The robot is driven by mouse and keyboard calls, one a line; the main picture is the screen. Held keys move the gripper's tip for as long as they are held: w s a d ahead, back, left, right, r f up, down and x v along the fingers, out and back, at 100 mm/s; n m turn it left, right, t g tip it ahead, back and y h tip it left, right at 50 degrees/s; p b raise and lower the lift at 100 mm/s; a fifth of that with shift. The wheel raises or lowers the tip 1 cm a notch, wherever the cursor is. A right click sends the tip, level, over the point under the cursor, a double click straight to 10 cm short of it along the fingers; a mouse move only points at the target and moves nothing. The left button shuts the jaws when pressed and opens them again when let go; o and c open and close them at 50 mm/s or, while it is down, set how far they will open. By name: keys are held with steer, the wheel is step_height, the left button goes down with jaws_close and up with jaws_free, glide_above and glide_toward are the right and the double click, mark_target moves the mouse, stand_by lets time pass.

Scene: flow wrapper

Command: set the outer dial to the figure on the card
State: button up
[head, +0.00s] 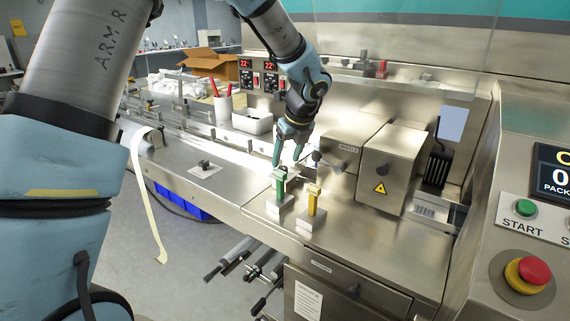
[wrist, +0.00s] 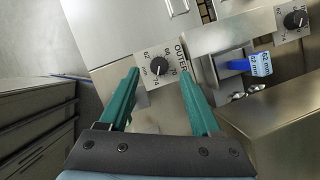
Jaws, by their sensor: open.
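The outer dial (wrist: 158,66) is a black round knob on a light plate lettered OUTER, with the figures 62, 66, 70 and 74 around it. Its pointer is too small to read surely. My gripper (wrist: 165,76) has two green fingers, open and empty, one on each side of the dial in the wrist view. I cannot tell whether they touch it. A blue tag (wrist: 261,64) reads 62 mm; I cannot tell if it is the card. In the head view my gripper (head: 288,160) is low over the machine's worktop, and the dial is not discernible.
A second black dial (wrist: 295,19) is at the upper right in the wrist view. Green (head: 280,184) and yellow (head: 312,200) upright pieces stand on metal blocks near my gripper. Steel housings (head: 390,165) stand to its right. A red stop button (head: 534,271) is at far right.

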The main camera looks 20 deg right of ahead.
mark_target(283, 167)
steer(key=shift+x, duration=1.8)
steer(key=shift+a, duration=0.1)
jaws_close()
